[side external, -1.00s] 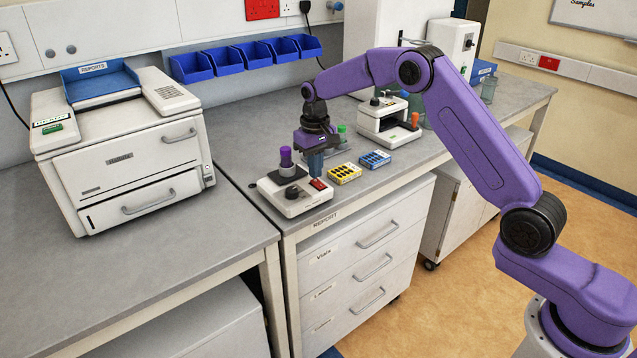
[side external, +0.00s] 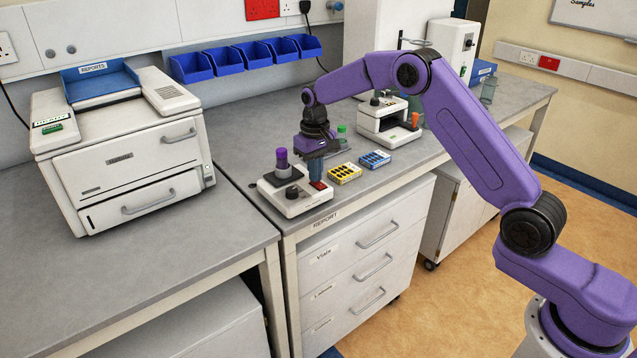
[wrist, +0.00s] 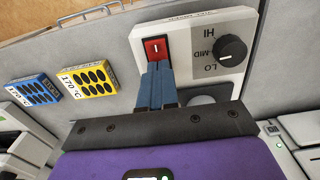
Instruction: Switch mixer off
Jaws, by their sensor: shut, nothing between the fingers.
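The mixer (side external: 288,205) is a low white box on the bench near its front edge. A purple-capped vial (side external: 282,158) stands upright on its dark top part. In the wrist view the mixer's panel (wrist: 182,35) shows a red rocker switch (wrist: 155,48) with a white mark, and a black knob (wrist: 232,48) beside LO, MID and HI. My gripper (wrist: 157,72) is shut and empty. Its blue fingertips are at the lower edge of the red switch; I cannot tell if they touch it. In the side view my gripper (side external: 317,178) is right over the switch and hides most of it.
A yellow pack (side external: 344,173) and a blue pack (side external: 374,159) lie to the right of the mixer. A white device (side external: 385,122) stands behind them. A large white printer (side external: 125,150) is on the left bench. Bare bench lies behind the mixer.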

